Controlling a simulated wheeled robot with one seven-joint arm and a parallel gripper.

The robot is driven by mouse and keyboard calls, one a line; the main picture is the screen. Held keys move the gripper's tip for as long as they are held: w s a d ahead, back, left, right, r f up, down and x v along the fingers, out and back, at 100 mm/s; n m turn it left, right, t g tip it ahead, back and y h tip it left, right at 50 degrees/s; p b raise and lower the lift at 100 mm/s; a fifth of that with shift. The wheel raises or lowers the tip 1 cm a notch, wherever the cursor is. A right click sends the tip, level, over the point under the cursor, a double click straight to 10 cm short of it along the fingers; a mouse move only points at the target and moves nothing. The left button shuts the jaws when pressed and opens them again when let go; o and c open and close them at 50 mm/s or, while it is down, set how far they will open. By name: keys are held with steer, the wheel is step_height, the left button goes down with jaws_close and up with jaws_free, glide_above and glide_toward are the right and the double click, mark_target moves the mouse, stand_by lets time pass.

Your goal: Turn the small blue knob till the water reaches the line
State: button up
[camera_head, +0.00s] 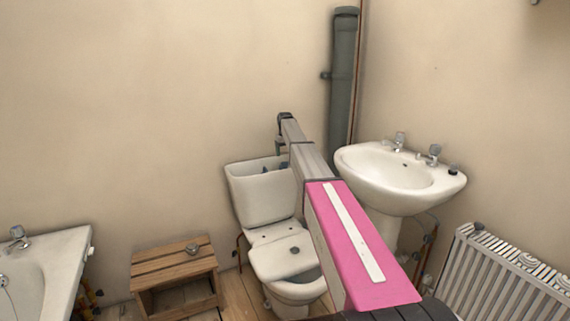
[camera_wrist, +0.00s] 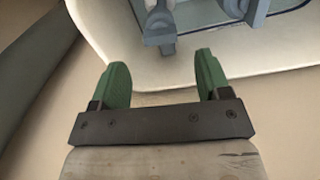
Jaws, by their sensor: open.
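The toilet cistern (camera_head: 262,193) stands against the wall with its top open, and its white rim (camera_wrist: 110,30) shows in the wrist view. Blue-grey fittings (camera_wrist: 160,22) are inside, with another blue-grey part (camera_wrist: 247,10) to the right; both are cut by the picture's top edge. I cannot tell which is the small knob. In the head view my arm covers the cistern's right side.
The toilet bowl (camera_head: 302,290) is below the cistern. A wooden stool (camera_head: 170,262) and a bath (camera_head: 45,265) are to the left. A washbasin (camera_head: 385,170), a radiator (camera_head: 510,280) and a grey-green pipe (camera_head: 343,75) are to the right.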

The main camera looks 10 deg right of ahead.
mark_target(285, 164)
step_height(285, 164, down, 6)
steer(key=shift+f, duration=0.15)
steer(key=c, duration=0.9)
